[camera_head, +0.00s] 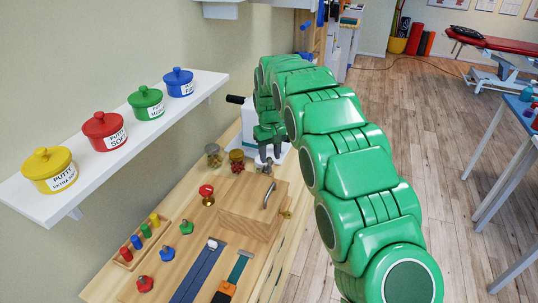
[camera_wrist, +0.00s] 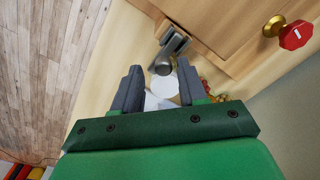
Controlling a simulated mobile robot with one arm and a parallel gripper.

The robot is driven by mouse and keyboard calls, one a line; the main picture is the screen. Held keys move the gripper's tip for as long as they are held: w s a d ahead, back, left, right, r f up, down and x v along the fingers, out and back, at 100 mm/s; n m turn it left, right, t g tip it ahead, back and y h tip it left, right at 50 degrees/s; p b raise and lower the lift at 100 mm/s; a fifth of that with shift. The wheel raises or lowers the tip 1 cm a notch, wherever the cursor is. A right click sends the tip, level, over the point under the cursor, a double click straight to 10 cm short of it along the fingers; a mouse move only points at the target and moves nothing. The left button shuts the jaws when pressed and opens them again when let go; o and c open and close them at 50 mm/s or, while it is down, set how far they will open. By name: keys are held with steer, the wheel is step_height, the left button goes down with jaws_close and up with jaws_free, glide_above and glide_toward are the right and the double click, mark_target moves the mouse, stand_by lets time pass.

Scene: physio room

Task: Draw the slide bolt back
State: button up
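A grey metal bar (camera_head: 270,195), which looks like the slide bolt, sits on a pale wooden block on the bench. In the wrist view the grey fitting (camera_wrist: 171,48) shows a rounded end towards my gripper and a bracket on the wood. Whether it is drawn or shot I cannot tell. My gripper (camera_head: 270,157) points down beyond the far end of the block. In the wrist view its two grey fingers (camera_wrist: 158,90) are apart, with nothing held between them. The fitting lies ahead of the fingertips and appears apart from them.
A red-topped brass knob (camera_head: 207,193) stands left of the block; a small brass piece (camera_head: 287,213) is on its right edge. Small jars (camera_head: 237,161) stand near my gripper. A shelf (camera_head: 130,148) of putty pots is on the left wall. Floor (camera_head: 430,150) lies open at right.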

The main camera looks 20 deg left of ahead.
steer(key=shift+s, duration=0.1)
step_height(320, 180, up, 6)
steer(key=shift+r, duration=0.85)
steer(key=shift+d, duration=0.1)
steer(key=s+d+r+m, duration=0.25)
steer(key=s+d, duration=0.25)
steer(key=d, duration=0.5)
steer(key=s+d+r+m, duration=0.1)
steer(key=s+d+r, duration=0.35)
steer(key=d, duration=0.45)
steer(key=s+d+r+m, duration=0.2)
steer(key=s+d, duration=0.3)
steer(key=d, duration=0.5)
steer(key=s+d+f+m, duration=0.1)
steer(key=s+d, duration=0.3)
steer(key=s, duration=0.6)
steer(key=s+d+f+m+g, duration=0.1)
steer(key=s+d, duration=0.4)
steer(key=s, duration=0.5)
steer(key=s+d+f+m, duration=0.1)
steer(key=s+d+f, duration=0.2)
steer(key=s, duration=0.7)
steer(key=shift+s+d+f+m+g, duration=0.25)
steer(key=shift+s+d+g, duration=0.15)
steer(key=shift+d, duration=0.35)
